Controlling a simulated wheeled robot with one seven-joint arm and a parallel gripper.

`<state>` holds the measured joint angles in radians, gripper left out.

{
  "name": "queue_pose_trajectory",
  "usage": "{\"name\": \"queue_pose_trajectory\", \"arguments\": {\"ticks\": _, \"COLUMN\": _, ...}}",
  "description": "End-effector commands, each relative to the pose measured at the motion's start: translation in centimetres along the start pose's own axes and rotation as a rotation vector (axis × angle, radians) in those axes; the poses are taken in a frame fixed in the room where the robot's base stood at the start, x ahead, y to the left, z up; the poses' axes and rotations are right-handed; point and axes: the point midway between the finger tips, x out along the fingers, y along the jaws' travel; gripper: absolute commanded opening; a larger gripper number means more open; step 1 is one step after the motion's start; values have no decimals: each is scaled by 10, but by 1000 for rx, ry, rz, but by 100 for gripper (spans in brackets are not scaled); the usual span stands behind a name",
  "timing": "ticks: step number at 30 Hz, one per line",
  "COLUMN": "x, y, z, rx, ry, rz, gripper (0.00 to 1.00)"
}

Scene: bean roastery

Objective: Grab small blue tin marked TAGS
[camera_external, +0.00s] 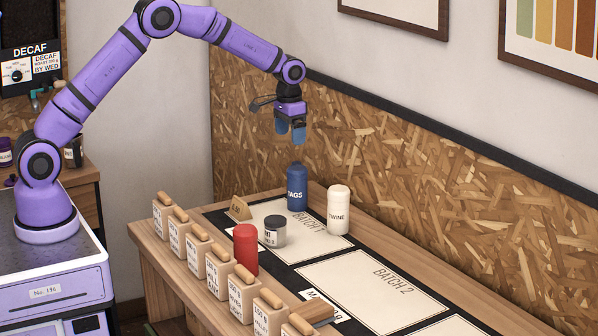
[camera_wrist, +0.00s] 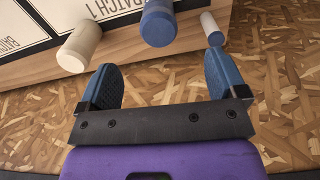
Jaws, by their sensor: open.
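The small blue tin marked TAGS (camera_external: 297,190) stands upright at the back edge of the BATCH 1 card. It also shows in the wrist view (camera_wrist: 158,24), top centre, beyond the fingertips. My gripper (camera_external: 291,138) hangs in the air above the tin, fingers pointing down, with a clear gap between them. In the wrist view my gripper (camera_wrist: 160,72) has its two blue fingers spread wide and nothing between them.
A white TWINE tin (camera_external: 339,210) stands right of the blue tin. A grey-lidded jar (camera_external: 275,231) and a red tin (camera_external: 245,249) stand nearer the front. Several wooden-topped packets line the front edge. A chipboard wall (camera_external: 420,180) rises close behind.

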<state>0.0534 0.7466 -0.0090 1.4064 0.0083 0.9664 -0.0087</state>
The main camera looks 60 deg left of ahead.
Motion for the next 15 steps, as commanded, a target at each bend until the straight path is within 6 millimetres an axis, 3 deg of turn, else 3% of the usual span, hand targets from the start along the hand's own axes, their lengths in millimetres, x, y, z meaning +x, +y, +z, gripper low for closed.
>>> {"name": "queue_pose_trajectory", "arguments": {"ticks": 3, "x": 25, "y": 2, "z": -10, "rx": 2, "ry": -16, "rz": 0, "gripper": 91}}
{"name": "queue_pose_trajectory", "arguments": {"ticks": 15, "x": 64, "y": 3, "z": -14, "rx": 3, "ry": -25, "rz": 1, "gripper": 91}}
